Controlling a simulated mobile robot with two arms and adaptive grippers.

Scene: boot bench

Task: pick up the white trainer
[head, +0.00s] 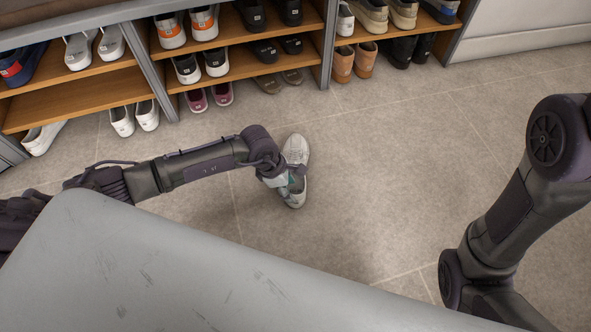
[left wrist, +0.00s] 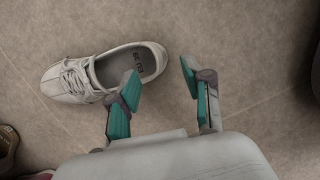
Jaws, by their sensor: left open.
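The white trainer (head: 297,150) lies on the tiled floor in the middle of the head view, sole down. In the left wrist view the trainer (left wrist: 65,80) has its laced toe to the left and its open collar and heel to the right. My left gripper (head: 285,183) is over it in the head view and hides part of its side. In the left wrist view my left gripper (left wrist: 160,73) is open, with one finger over the shoe opening and the other over floor beyond the heel. I cannot tell whether either finger touches it. My right gripper is out of view.
A shoe rack (head: 270,68) with several pairs stands along the back. A pair of white shoes (head: 135,118) is on the floor at its foot. A grey surface (head: 200,270) fills the front left. Floor (head: 400,150) right of the trainer is clear.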

